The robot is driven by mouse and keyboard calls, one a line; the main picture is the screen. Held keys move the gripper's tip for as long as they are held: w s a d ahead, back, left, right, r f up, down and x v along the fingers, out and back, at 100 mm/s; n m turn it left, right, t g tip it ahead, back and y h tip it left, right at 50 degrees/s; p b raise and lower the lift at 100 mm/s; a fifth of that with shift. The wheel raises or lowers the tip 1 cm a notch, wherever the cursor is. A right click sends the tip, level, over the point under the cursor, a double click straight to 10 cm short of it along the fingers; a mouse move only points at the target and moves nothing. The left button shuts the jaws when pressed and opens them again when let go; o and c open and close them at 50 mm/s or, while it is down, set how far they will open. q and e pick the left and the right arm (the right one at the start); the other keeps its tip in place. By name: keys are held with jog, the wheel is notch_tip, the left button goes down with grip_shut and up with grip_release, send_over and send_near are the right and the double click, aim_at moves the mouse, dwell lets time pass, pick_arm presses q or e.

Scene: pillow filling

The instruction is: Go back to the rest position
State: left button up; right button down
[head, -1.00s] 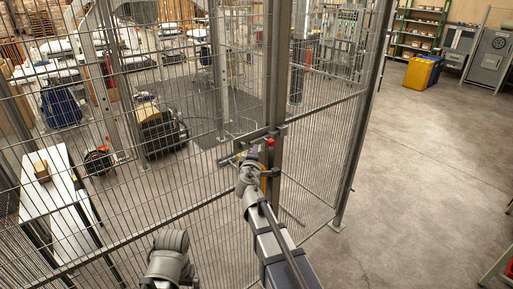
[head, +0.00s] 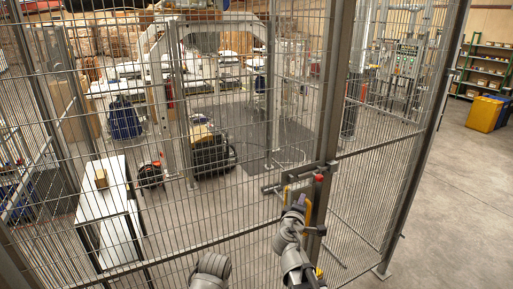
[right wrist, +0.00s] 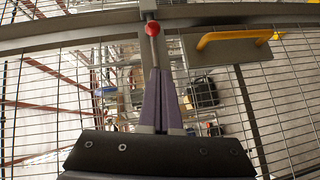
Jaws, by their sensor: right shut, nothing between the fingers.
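My right gripper (head: 301,200) is at the fence gate's latch in the head view. In the right wrist view its two purple-grey fingers (right wrist: 160,92) are together with nothing between them. Their tips point at a red ball knob (right wrist: 152,28) on a thin rod, and I cannot tell whether they touch it. The red knob also shows in the head view (head: 320,177), just right of the gripper. A yellow handle (right wrist: 235,37) is on the latch plate. A grey joint of my left arm shows at the bottom of the head view; my left gripper is out of view.
A wire mesh fence (head: 240,215) stands close in front, with a thick post (head: 334,100). Behind it are a white table (head: 103,210) with a small box and a black-and-yellow machine (head: 211,150). Open floor (head: 440,225) lies to the right.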

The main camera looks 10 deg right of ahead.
jog(key=s+a+f+m+g+y+b, duration=0.1)
jog(key=s+a+f+m+g+b, duration=0.1)
jog(key=s+f+g, duration=0.3)
jog(key=s+a+f+m+b, duration=0.2)
jog(key=f, duration=0.5)
jog(key=s+a+f+m+g+y+b, duration=0.1)
jog(key=s+a+f+m+g+b, duration=0.2)
jog(key=f, duration=0.4)
jog(key=s+a+f+g+y+b, duration=0.1)
jog(key=s+a+f+g+y, duration=0.1)
jog(key=s, duration=0.6)
jog(key=s+a+f+g+y+b, duration=0.1)
jog(key=s+a+f+g+y, duration=0.1)
jog(key=s+a+f+g, duration=0.3)
jog(key=s+a+f, duration=0.2)
jog(key=s+a, duration=0.1)
jog(key=shift+a, duration=0.4)
jog(key=shift+w+f, duration=0.1)
